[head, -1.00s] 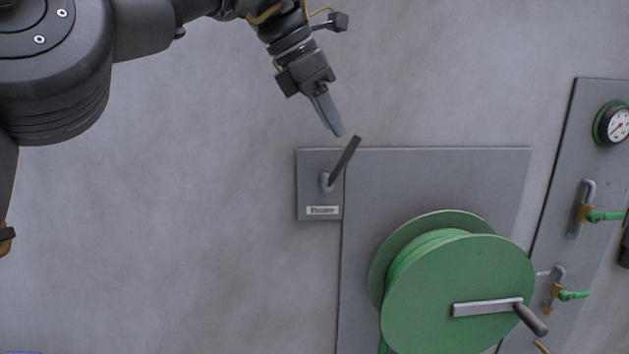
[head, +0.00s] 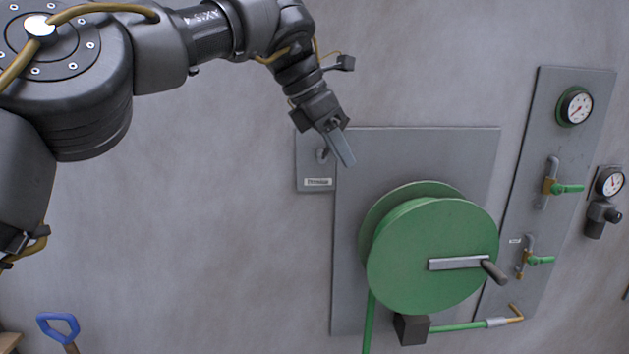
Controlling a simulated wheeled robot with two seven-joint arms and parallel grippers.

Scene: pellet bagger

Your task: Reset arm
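A small grey wall plate (head: 313,174) with a white label carries a dark lever on a pivot (head: 322,155), left of the large panel. My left gripper (head: 346,163) is in front of this plate, pointing down and right. It covers most of the lever. The fingers look close together and I cannot tell whether they are open or shut, or whether they touch the lever. My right gripper is not in view.
A green hose reel (head: 420,260) with a crank handle (head: 494,271) stands out from the large grey panel (head: 440,150). A panel with a gauge (head: 574,106) and green-handled valves (head: 566,188) is at right. A blue-handled tool (head: 58,326) is at lower left. The left wall is bare.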

